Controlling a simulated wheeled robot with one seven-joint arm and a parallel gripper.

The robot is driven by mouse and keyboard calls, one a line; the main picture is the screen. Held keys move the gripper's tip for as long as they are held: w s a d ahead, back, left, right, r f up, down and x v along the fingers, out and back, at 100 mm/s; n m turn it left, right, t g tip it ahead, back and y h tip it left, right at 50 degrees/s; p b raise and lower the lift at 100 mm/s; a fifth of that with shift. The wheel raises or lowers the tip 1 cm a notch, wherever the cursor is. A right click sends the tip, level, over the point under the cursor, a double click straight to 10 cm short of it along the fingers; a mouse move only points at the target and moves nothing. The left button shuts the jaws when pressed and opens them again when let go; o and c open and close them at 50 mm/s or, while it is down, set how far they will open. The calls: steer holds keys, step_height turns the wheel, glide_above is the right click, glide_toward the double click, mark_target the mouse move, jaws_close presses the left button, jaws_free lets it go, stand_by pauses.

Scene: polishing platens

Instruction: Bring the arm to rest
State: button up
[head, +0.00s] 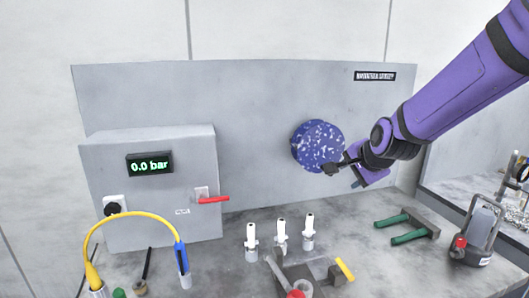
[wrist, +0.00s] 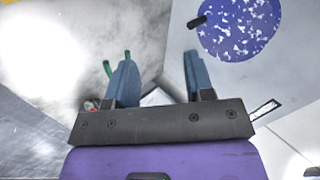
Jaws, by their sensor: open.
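My purple arm reaches in from the upper right in the head view. My gripper (head: 335,170) is at its end, in front of the grey back panel (head: 250,100) and close to a round blue disc with white flecks (head: 318,146). In the wrist view, the two blue-grey fingers of my gripper (wrist: 158,78) stand apart with nothing between them. The blue disc (wrist: 240,25) shows at the upper right there, beyond the fingers. Whether the gripper touches the disc in the head view I cannot tell.
A grey box with a "0.0 bar" display (head: 150,164) and red lever (head: 213,200) stands left. Several white-topped pieces (head: 281,235), a yellow hose (head: 130,215), green-handled pliers (head: 408,228) and a grey device with a red knob (head: 480,230) occupy the bench. Bare bench lies below the disc.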

steer(key=s+d+r+n+g, duration=0.1)
steer(key=s+d+r+n, duration=0.1)
steer(key=s, duration=0.8)
steer(key=s+d+r+n+g+h, duration=0.1)
steer(key=s+d+r+n, duration=0.2)
steer(key=s+n, duration=0.3)
steer(key=s+d+r+n+g, duration=0.1)
steer(key=s+d+r+n, duration=0.2)
steer(key=s, duration=1.1)
steer(key=shift+s+r+n+h, duration=0.3)
steer(key=shift+s+n+h, duration=0.1)
steer(key=shift+n, duration=0.2)
steer(key=shift+d, duration=0.1)
